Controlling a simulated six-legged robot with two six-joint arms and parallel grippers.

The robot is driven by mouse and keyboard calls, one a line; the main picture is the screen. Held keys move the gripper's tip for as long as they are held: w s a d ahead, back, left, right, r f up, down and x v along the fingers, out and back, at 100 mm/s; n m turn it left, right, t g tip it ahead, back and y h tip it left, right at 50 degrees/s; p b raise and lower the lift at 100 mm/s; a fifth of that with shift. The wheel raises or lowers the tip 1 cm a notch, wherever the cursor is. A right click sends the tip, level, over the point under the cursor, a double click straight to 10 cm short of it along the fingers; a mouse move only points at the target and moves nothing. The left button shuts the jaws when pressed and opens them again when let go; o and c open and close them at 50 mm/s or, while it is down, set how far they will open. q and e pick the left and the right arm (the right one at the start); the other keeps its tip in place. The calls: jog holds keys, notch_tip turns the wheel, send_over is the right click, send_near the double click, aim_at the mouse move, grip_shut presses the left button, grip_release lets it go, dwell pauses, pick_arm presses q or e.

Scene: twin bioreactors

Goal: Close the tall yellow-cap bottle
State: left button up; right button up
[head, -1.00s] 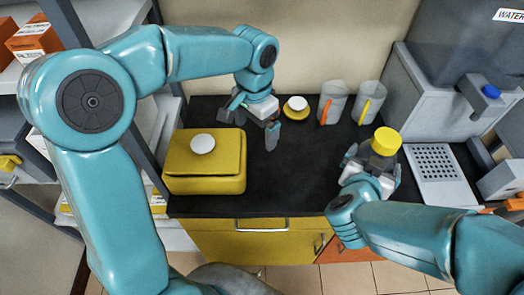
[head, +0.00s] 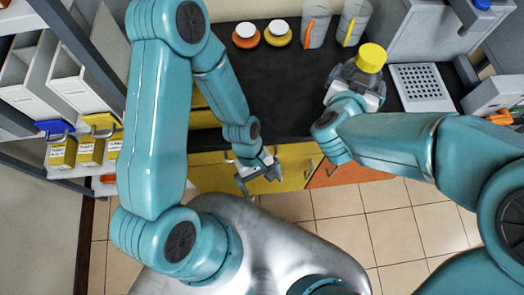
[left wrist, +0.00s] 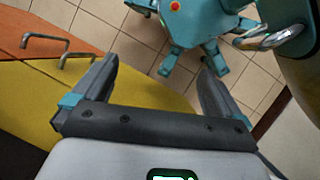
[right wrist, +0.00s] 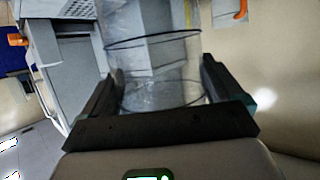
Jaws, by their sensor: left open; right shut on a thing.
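The yellow cap (head: 371,57) sits at the top of the clear bottle that my right gripper (head: 354,80) holds at the right of the counter. In the right wrist view the clear bottle (right wrist: 158,62) stands between the fingers, and its cap does not show. I cannot tell how tightly the cap sits. My left gripper (head: 260,172) is open and empty, low in front of the yellow cabinet (head: 290,161), away from the bottle.
Small orange (head: 246,41) and yellow (head: 279,39) white-lidded containers stand at the back of the black counter (head: 285,90). Two clear beakers with orange (head: 308,32) and yellow (head: 350,32) strips stand beside them. A perforated tray (head: 421,82) lies right of the bottle. The middle counter is clear.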

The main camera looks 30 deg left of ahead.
jog(key=shift+r, duration=0.15)
jog(key=shift+s, duration=0.15)
jog(key=shift+d, duration=0.1)
pick_arm(q)
jog(key=f+m+t, duration=0.1)
jog(key=m, duration=0.2)
jog(key=f+m+t, duration=0.1)
jog(key=m, duration=0.1)
jog(key=f+m+t, duration=0.1)
jog(key=m, duration=0.2)
jog(key=shift+w+a+f+m, duration=0.1)
jog(key=shift+w+f+m, duration=0.15)
jog(key=shift+w+m, duration=0.1)
